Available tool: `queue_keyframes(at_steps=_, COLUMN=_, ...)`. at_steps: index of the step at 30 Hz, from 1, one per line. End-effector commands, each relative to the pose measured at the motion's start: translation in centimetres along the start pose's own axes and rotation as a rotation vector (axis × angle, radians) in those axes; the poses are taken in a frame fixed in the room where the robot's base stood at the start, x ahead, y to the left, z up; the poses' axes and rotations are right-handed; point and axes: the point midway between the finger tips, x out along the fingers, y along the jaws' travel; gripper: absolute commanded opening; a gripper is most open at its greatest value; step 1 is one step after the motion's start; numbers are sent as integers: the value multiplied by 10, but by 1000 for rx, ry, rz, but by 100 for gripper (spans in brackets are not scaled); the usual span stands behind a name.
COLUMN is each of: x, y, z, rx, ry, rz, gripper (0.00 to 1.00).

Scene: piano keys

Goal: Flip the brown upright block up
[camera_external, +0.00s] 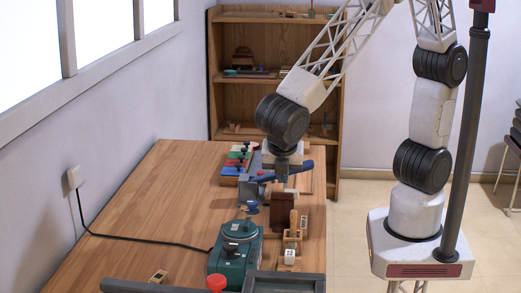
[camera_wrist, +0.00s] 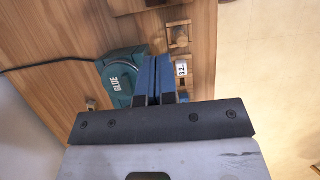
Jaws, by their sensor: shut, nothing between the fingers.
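The brown upright block (camera_external: 282,212) stands on the wooden table near its right edge, behind some small wooden pieces. In the wrist view a dark brown shape (camera_wrist: 122,6), cut off at the top edge, may be this block. My gripper (camera_wrist: 157,62) shows in the wrist view with its two blue fingers together and nothing held between them. It is beside the teal glue machine in that picture, below the brown shape and apart from it. In the external view my wrist hangs over the table behind the block, and the fingertips are hard to make out.
The teal machine (camera_external: 232,262) stands in front of the block, with a red knob near it. A small white cube (camera_external: 289,257) and light wooden pieces (camera_external: 293,238) lie at the right edge. Coloured pieces (camera_external: 236,162) sit further back.

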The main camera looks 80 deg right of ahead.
Motion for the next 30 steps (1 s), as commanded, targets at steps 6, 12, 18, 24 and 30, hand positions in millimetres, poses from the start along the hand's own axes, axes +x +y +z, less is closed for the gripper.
queue_keyframes(at_steps=6, x=25, y=0, z=0, rx=-1, ry=-2, rz=-2, gripper=0)
queue_keyframes(at_steps=12, x=56, y=0, z=0, rx=0, ry=-2, rz=-3, gripper=0)
queue_keyframes(at_steps=18, x=86, y=0, z=0, rx=0, ry=-2, rz=-2, gripper=0)
queue_keyframes(at_steps=24, x=97, y=0, z=20, rx=2, ry=0, rz=-1, gripper=0)
queue_keyframes(at_steps=30, x=102, y=0, z=33, rx=2, ry=0, rz=-1, gripper=0)
